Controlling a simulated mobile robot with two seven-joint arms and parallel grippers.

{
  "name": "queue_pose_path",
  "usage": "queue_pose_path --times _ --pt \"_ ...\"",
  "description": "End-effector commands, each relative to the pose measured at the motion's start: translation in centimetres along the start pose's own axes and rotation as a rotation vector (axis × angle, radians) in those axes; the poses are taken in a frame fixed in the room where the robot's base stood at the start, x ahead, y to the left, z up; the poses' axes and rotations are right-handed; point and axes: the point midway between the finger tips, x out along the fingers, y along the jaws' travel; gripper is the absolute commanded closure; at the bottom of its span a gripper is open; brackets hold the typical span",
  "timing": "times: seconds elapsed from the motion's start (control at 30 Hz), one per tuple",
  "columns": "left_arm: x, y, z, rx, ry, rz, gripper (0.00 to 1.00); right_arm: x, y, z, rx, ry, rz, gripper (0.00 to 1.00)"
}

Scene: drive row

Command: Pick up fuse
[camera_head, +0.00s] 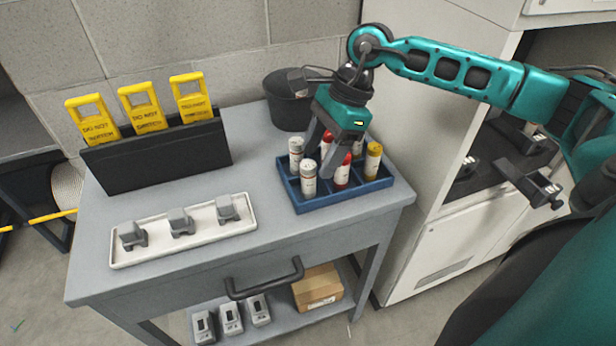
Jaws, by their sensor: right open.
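The fuses stand upright in a blue divided tray (345,199) on the right end of the grey cart. Two white fuses are on its left, the front one (309,180) and the back one (296,151). A front red fuse (343,172) and a back red fuse (327,142) are in the middle. A front yellow fuse (373,162) is on the right; another fuse behind it is partly hidden. My right gripper (320,160) points down over the tray, open, its fingers among the white and red fuses. Contact cannot be told. My left gripper is not in view.
A black bin (287,108) stands behind the tray. A dark holder (160,160) with yellow tags is at the back left. A white tray (200,240) with grey parts is in front. A white cabinet (440,225) stands close on the right.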

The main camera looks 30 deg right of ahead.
Motion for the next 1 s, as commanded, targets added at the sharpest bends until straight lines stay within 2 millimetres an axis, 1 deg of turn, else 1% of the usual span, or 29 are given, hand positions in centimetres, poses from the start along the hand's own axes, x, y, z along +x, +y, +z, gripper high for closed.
queue_pose_path --times 0.3,0.43,0.63,1.0 --pt "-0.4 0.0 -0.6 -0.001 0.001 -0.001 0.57 4.3 -0.6 0.3 0.001 -0.003 0.003 0.39" --pt "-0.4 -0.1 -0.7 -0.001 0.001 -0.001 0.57 5.0 -0.6 0.2 0.0 -0.001 0.001 0.39" --pt "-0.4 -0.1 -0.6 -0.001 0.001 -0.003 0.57 5.1 -0.6 0.2 0.0 -0.001 0.0 0.39" --pt "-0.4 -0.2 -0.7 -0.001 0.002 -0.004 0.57 5.0 -0.6 0.2 0.0 -0.001 0.0 0.74"
